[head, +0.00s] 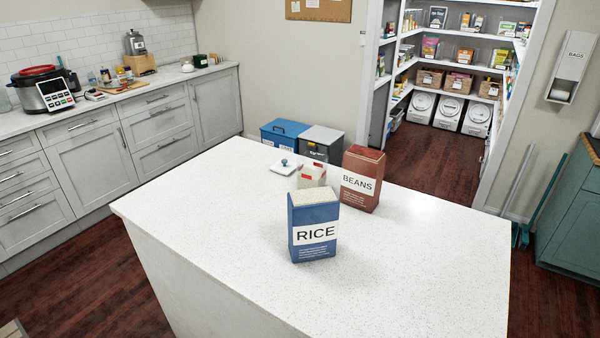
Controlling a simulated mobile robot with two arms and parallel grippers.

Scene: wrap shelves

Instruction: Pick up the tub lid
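A small white square lid with a blue knob (283,167) lies flat on the white speckled island counter (220,215), toward its far edge. Just right of it stands a small white container with red marks (311,172), partly hidden behind the blue rice box (313,235). The brown beans box (361,180) stands to the right of that container. The rice box is upright and nearer to me. Neither of my grippers is in the head view.
The island's left, front and right areas are clear. Blue and grey bins (321,144) stand on the floor behind it. A side counter (212,70) with an electric cooker (45,90) runs along the left. Pantry shelves (470,67) are at the back right.

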